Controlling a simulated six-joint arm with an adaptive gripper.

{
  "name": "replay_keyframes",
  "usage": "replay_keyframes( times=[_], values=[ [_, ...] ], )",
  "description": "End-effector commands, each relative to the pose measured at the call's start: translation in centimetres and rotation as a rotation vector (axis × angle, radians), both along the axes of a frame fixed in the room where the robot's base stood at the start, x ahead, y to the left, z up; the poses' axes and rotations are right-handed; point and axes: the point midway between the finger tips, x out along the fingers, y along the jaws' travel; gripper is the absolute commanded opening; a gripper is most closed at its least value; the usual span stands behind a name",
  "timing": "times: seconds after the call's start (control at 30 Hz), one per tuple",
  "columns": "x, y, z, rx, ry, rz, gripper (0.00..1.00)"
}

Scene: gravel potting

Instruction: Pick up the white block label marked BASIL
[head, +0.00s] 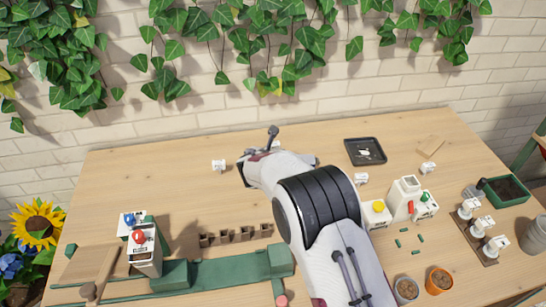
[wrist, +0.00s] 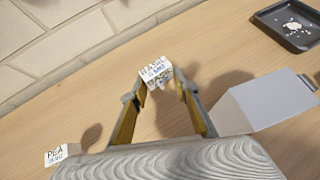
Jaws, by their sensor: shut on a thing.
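The white block label marked BASIL (wrist: 156,74) is at the tips of my gripper (wrist: 160,82) in the wrist view, its lettering facing the camera. My gripper's two yellow-padded fingers are shut on it. Whether the block touches the table is hard to tell. In the head view my own arm hides most of the gripper and the block.
A white PEA block (wrist: 56,155) lies to the left in the wrist view. A black tray (head: 352,157) with white bits stands at the back right. Brown seed pots (head: 207,240) and a green strip (head: 215,275) lie left.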

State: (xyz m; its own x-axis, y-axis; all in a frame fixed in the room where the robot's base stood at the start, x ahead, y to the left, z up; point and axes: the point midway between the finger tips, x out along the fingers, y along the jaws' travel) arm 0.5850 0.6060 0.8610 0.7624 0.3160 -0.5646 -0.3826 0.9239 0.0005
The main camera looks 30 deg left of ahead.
Motion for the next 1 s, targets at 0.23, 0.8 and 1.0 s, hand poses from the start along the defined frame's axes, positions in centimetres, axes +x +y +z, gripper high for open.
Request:
replay_keyframes(
  times=[0.23,0.8,1.0],
  values=[
    [0.0,0.0,3.9,0.003,-0.002,0.0,0.16],
    [0.0,0.0,7.2,0.0,0.0,0.0,0.17],
    [0.0,0.0,7.1,0.0,0.0,0.0,0.17]
  ],
)
